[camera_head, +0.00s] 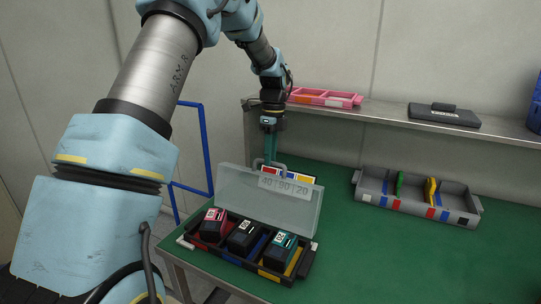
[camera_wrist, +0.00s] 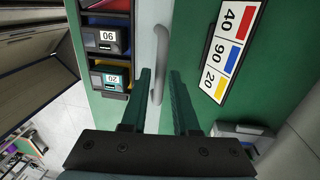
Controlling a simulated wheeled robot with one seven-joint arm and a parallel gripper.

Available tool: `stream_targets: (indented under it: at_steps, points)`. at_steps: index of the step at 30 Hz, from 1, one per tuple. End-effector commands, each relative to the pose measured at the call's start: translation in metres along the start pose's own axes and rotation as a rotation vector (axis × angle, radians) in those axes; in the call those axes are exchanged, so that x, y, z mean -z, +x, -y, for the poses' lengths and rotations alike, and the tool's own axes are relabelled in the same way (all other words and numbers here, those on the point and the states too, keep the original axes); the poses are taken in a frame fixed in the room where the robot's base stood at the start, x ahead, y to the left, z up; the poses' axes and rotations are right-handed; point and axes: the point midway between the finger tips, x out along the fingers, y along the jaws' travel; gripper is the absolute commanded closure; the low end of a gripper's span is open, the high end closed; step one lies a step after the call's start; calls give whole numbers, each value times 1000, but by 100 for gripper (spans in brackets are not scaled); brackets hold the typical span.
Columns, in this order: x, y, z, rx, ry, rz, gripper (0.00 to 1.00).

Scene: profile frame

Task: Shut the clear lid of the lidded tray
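The lidded tray (camera_head: 228,256) stands at the near left corner of the green table, holding a red, a black and a teal labelled block. Its clear lid (camera_head: 240,190) stands open, tilted up along the far side. A grey handle (camera_head: 282,167) sits on the lid's upper edge; it also shows in the wrist view (camera_wrist: 160,50). My gripper (camera_head: 270,158) points down behind the lid at the handle. In the wrist view its teal fingers (camera_wrist: 160,72) are apart, with the handle in line with the gap. Whether they touch it I cannot tell.
A card reading 40, 90, 20 (camera_wrist: 228,50) is behind the lid. A grey divided tray (camera_head: 415,203) stands on the table at right. The back shelf (camera_head: 390,114) carries a pink tray (camera_head: 325,97) and a dark box (camera_head: 443,115). The right front table is clear.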

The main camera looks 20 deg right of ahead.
Motion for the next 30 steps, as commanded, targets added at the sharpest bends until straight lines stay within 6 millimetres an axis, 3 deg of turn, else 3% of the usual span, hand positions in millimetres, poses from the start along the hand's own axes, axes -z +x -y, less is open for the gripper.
stream_targets:
  at_steps: [1,7,30]
  points:
    - [0,0,0,0,0,0,78]
    - [0,0,0,0,0,0,100]
    - [0,0,0,0,0,0,100]
